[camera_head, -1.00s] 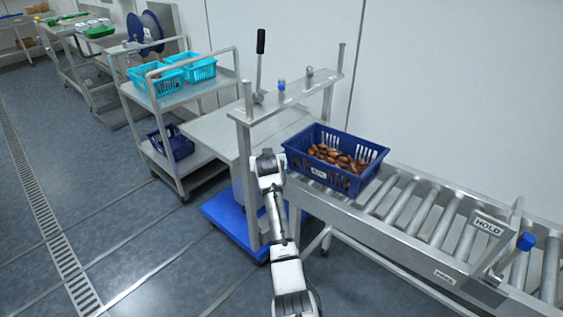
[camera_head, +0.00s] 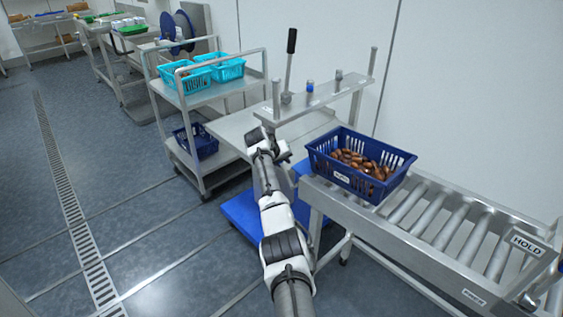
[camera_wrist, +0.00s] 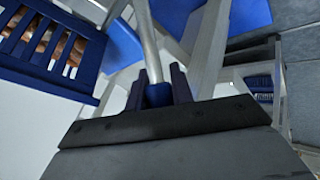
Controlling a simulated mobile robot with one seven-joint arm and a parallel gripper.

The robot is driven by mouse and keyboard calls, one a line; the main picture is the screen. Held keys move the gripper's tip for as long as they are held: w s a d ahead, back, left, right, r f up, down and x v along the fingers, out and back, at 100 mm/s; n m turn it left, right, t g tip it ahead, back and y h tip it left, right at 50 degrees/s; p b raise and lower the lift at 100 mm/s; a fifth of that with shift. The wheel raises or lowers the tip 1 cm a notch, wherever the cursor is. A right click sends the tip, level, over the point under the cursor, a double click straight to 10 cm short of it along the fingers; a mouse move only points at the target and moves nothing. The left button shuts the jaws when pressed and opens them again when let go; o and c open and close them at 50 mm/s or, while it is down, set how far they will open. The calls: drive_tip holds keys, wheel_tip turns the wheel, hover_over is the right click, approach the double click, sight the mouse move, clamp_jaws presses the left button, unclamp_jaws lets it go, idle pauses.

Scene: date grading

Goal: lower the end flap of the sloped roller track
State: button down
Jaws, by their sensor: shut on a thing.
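The sloped roller track (camera_head: 400,243) runs to the right, its upper end beside the metal stand. I cannot single out its end flap. A plate marked HOLD (camera_head: 527,245) stands across the rollers at the right edge. My gripper (camera_head: 282,152) is by the stand, left of the crate; its fingers are hard to make out there. In the wrist view my gripper (camera_wrist: 158,88) is shut on a blue knob (camera_wrist: 158,95) at the end of a pale rod (camera_wrist: 148,45). Where the rod is fixed is not clear.
A blue crate of dates (camera_head: 345,185) sits on the track's left end, close to my gripper; it also shows in the wrist view (camera_wrist: 85,72). The metal stand (camera_head: 315,97) carries a black-handled lever (camera_head: 289,65). A trolley (camera_head: 200,97) with turquoise crates is further left. Floor at left is clear.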

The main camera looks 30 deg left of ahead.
drive_tip(key=f+b, duration=0.1)
drive_tip(key=b, duration=0.2)
drive_tip(key=a+h+b, duration=0.1)
drive_tip(key=b, duration=0.2)
drive_tip(key=shift+w+f+n, duration=0.3)
drive_tip(key=shift+w+f, duration=0.05)
drive_tip(key=shift+f, duration=0.05)
drive_tip(key=b, duration=0.2)
drive_tip(key=shift+a+b, duration=0.15)
drive_tip(key=shift+b, duration=0.25)
drive_tip(key=shift+g+h+b, duration=0.3)
drive_tip(key=shift+h+b, duration=0.1)
drive_tip(key=shift+b, duration=1.45)
drive_tip(key=shift+s, duration=0.15)
drive_tip(key=c, duration=1.2)
unclamp_jaws()
drive_tip(key=shift+r, duration=0.1)
